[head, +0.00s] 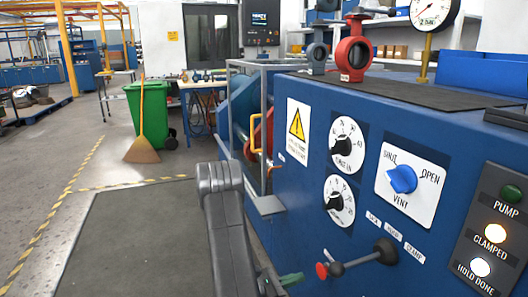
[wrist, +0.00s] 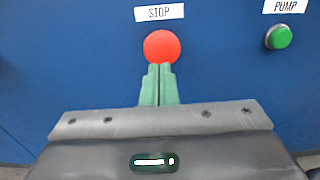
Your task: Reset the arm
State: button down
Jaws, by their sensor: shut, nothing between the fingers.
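My gripper (wrist: 159,70) has green fingers that are shut together with nothing between them. In the wrist view the fingertips overlap the lower edge of a red round button (wrist: 161,46) under a STOP label; I cannot tell whether they touch it. In the head view my grey arm stands beside the blue bench (head: 300,180), and the green fingertips (head: 291,279) show low beside its front.
A green PUMP button (wrist: 279,37) is right of STOP. Open floor lies left.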

jog(key=shift+v, duration=1.3)
